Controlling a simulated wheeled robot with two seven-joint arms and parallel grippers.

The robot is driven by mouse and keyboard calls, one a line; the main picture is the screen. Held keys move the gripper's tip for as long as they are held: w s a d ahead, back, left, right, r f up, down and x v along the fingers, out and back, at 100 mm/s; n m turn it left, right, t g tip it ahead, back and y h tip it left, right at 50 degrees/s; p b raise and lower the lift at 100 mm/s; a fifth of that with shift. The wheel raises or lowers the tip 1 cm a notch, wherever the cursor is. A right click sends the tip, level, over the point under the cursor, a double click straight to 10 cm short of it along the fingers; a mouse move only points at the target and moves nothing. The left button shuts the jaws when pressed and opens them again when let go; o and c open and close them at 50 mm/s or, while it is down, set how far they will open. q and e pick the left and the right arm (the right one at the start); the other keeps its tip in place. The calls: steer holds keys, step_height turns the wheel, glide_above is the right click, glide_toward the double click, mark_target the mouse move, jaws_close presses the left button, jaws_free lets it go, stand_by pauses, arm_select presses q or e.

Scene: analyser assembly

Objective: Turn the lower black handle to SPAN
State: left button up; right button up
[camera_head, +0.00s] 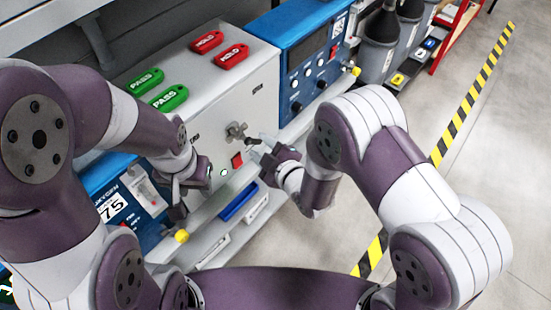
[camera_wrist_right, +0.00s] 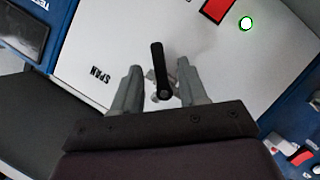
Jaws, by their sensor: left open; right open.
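The black handle (camera_wrist_right: 159,70) shows in the right wrist view, end toward the camera, on a silver fitting. It lies between the two fingers of my right gripper (camera_wrist_right: 152,84), which are open with a gap on both sides. The printed SPAN label (camera_wrist_right: 98,75) is on the white panel left of the handle. In the head view my right gripper (camera_head: 262,145) is at the front of the light grey cabinet (camera_head: 235,100), beside a silver valve fitting (camera_head: 236,131); it partly hides the handle. My left gripper (camera_head: 177,198) is open and empty near the cabinet's lower left.
A red square (camera_head: 237,160) and a white round button (camera_head: 223,172) are on the panel below the fitting. Green PASS tags (camera_head: 147,81) and red HOLD tags (camera_head: 207,42) lie on the cabinet top. Blue units (camera_head: 300,50) flank it. The floor at right is clear.

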steer(key=v, duration=0.9)
